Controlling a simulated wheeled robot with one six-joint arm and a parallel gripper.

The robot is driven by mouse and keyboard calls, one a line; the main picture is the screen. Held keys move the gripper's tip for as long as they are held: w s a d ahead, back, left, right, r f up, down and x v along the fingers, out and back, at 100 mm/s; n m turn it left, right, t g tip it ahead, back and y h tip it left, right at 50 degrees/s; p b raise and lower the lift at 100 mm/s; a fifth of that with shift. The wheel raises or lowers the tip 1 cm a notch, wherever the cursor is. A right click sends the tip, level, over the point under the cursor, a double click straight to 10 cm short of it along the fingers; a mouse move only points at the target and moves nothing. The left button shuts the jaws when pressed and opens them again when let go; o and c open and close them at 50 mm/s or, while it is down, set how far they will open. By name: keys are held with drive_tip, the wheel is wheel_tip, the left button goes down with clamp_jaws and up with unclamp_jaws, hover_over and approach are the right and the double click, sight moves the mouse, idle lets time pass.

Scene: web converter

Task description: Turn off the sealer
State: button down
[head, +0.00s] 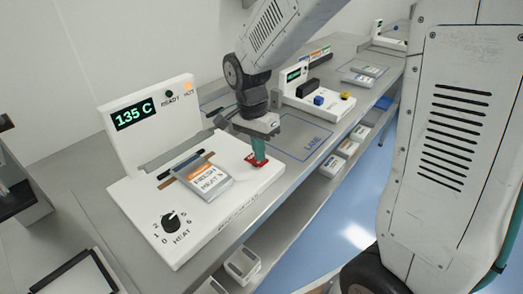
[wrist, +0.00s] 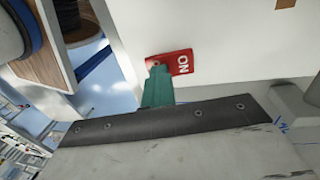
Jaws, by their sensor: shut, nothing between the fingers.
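The sealer (head: 150,150) is the white machine at the left of the head view. Its green display (head: 135,114) reads 135 C, the HOT lamp (head: 188,86) glows orange and the READY lamp (head: 168,96) looks dark. A red switch (head: 276,165) sits at the right end of its base. In the wrist view the red switch (wrist: 184,63) shows white lettering turned sideways, made of O and N. My gripper (head: 259,161) is shut and empty, its teal fingertips (wrist: 156,72) pointing down at the switch and covering part of it. I cannot tell whether they press it.
A pouch (head: 205,182) lies on the sealer by its slot. The HEAT dial (head: 170,221) is at the front left. Beyond a marked LANE area (head: 308,138), a second white machine (head: 312,100) with coloured buttons stands on the bench. Bins fill the shelf below.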

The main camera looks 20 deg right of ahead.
drive_tip(key=shift+w+a+f, duration=0.1)
drive_tip(key=shift+w+a, duration=0.35)
drive_tip(key=shift+w, duration=0.1)
drive_tip(key=shift+d, duration=0.1)
drive_tip(key=shift+r, duration=0.2)
drive_tip(key=r, duration=0.3)
drive_tip(key=shift+s+r, duration=0.2)
drive_tip(key=shift+s, duration=0.1)
drive_tip(key=s+r, duration=0.1)
drive_tip(key=s, duration=1.4)
drive_tip(key=shift+s+d, duration=0.15)
drive_tip(key=shift+s, duration=0.05)
